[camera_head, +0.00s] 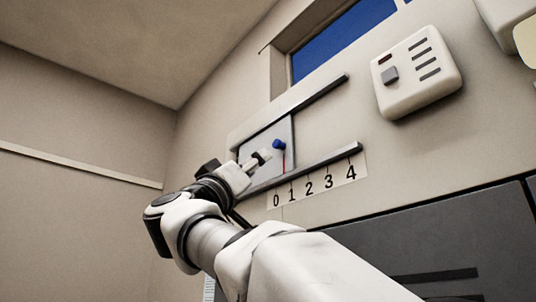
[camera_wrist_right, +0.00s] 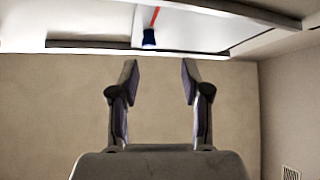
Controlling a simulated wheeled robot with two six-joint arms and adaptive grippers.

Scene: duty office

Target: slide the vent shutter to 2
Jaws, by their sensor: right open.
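The vent shutter (camera_head: 257,145) is a pale grey plate between two dark rails on the wall. It carries a blue knob (camera_head: 278,145) and a red pointer line (camera_head: 284,164). The pointer stands at the low end of the scale (camera_head: 313,184), near 0 and 1; I cannot tell the exact reading. My right gripper (camera_head: 263,157) is just left of the knob. In the right wrist view, the open, empty fingers (camera_wrist_right: 160,68) point toward the blue knob (camera_wrist_right: 149,38), which shows beyond the tips and between their lines, apart from them. My left gripper is out of view.
The upper rail (camera_head: 310,98) and lower rail (camera_head: 322,164) bound the shutter's track, which is clear to the right of the knob. A white wall box (camera_head: 417,73) is at upper right. A dark grey panel (camera_head: 440,240) lies below the scale.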

